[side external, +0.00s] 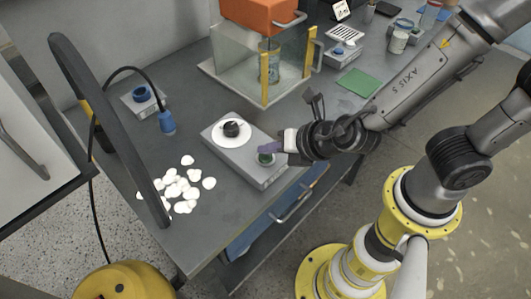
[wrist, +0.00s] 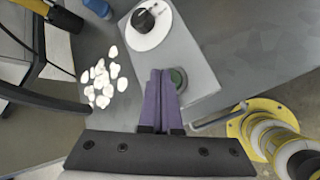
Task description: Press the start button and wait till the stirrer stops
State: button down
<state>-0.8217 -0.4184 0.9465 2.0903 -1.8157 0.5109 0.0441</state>
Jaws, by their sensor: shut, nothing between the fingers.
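The stirrer (side external: 243,152) is a grey box on the dark table with a white round plate (side external: 232,133) on top. A small dark piece (side external: 231,128) sits on that plate. The white plate (wrist: 148,30) shows beyond the fingertips.
White shells (side external: 183,186) lie loose left of the stirrer. A blue bottle (side external: 167,122) stands behind them. A glass case (side external: 262,62) with an orange top stands at the back, with a green pad (side external: 358,82) to its right. A dark upright frame (side external: 108,125) rises at the left.

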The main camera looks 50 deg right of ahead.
aim_at(270, 159)
jog(key=shift+f, duration=0.45)
dwell(0.6)
jog(key=shift+r, duration=0.85)
jog(key=shift+r, duration=2.5)
